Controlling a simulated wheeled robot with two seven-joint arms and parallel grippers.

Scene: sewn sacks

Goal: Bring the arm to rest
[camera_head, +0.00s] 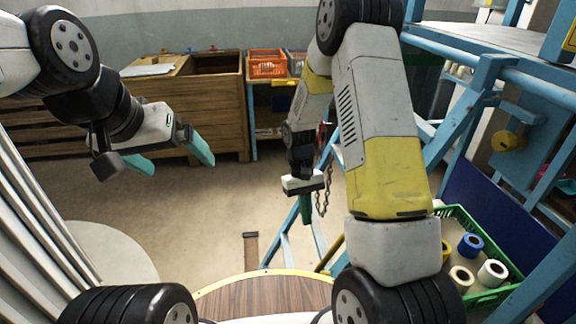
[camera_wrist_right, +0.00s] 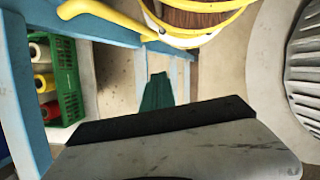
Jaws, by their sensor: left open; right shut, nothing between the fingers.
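My left gripper (camera_head: 172,160) is at the left of the head view, raised above the floor, with its two green fingers spread apart and nothing between them. My right arm comes down through the middle of the head view. My right gripper (camera_head: 306,211) points downward with its green fingers together and nothing held. In the right wrist view the shut green fingers (camera_wrist_right: 157,92) point toward the floor, beside the blue frame.
A blue metal frame (camera_head: 478,105) stands at the right and reaches close behind my right gripper, with a hanging chain (camera_head: 321,195). A green crate (camera_head: 515,268) holds several thread spools. Wooden crates (camera_head: 215,105) and an orange basket (camera_head: 267,66) stand at the back. Open floor lies between.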

